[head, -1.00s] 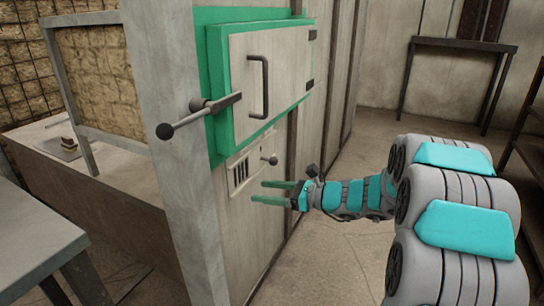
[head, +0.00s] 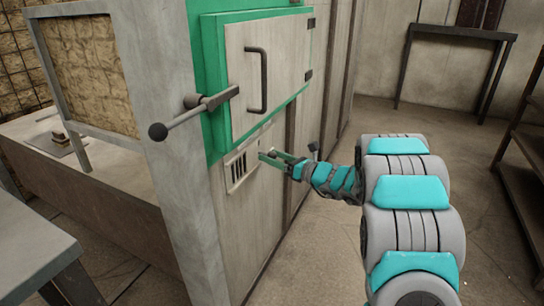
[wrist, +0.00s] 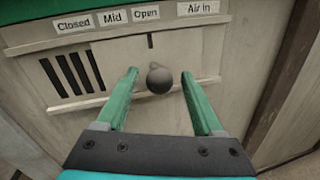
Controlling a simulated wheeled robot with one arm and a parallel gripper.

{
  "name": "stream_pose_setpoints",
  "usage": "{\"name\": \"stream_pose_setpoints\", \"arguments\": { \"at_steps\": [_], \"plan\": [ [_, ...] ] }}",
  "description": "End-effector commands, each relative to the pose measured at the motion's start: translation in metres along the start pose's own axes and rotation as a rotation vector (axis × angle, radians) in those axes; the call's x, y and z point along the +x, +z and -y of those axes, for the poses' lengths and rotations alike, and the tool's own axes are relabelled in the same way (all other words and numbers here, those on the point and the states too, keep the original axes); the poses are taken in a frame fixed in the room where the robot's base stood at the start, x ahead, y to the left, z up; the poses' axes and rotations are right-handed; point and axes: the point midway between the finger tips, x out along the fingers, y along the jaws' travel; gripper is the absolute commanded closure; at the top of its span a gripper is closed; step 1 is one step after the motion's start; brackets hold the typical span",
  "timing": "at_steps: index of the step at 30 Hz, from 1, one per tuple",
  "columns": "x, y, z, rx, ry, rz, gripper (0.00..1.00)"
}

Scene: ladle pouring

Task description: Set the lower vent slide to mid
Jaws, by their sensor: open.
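The lower vent slide (wrist: 110,72) is a pale plate with dark upright slots at its left, set between two rails. Its dark round knob (wrist: 159,78) is right of the slots, roughly below the "Open" label (wrist: 146,13) and right of the "Mid" label (wrist: 113,17). The vent also shows in the head view (head: 238,170), below the green-framed door. My gripper (wrist: 159,74) is open, its green fingers on either side of the knob with gaps visible. In the head view my gripper (head: 265,156) is at the vent's right part and largely hides the knob.
The door (head: 268,80) with its handle is above the vent. A lever with a ball end (head: 160,131) sticks out at the left. A grey table (head: 30,245) is at lower left. Open floor lies right of the furnace wall.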

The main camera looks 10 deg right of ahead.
Motion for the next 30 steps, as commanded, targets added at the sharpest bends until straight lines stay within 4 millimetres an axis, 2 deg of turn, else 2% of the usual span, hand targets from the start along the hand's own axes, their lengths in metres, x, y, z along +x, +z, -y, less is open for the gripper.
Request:
{"name": "stream_pose_setpoints", "arguments": {
  "at_steps": [9,10,27,30],
  "plan": [
    [0.0041,0.0,-0.0006,0.0,0.001,0.0,0.31],
    [0.004,0.0,-0.0006,0.0,0.001,0.0,0.34],
    [0.0038,0.0002,-0.0005,-0.001,0.001,0.0,0.98],
    [0.0038,0.0002,-0.0005,-0.001,0.001,0.0,1.0]
  ]
}}
